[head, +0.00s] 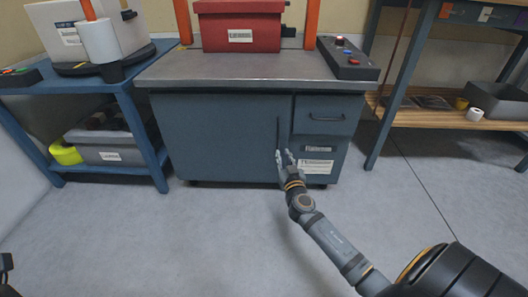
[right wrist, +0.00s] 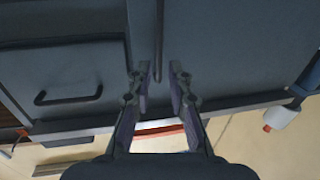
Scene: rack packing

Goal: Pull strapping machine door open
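The strapping machine (head: 255,71) is a dark blue cabinet with a grey metal top. Its door (head: 215,130) is the wide left front panel and looks shut. A thin vertical handle (head: 278,132) stands near the door's right edge. My right gripper (head: 284,157) is open and empty at the lower end of this handle. In the right wrist view, the handle (right wrist: 159,40) lies between the two spread fingers; I cannot tell whether they touch it. At the far left edge of the head view a small dark part, perhaps of my left arm, shows; its fingers cannot be made out.
A drawer (head: 325,115) with a horizontal handle sits right of the door, with labels below. A red box (head: 238,30) and a button panel (head: 347,60) are on top. A blue shelf (head: 150,140) stands close on the left, a workbench on the right. The floor in front is clear.

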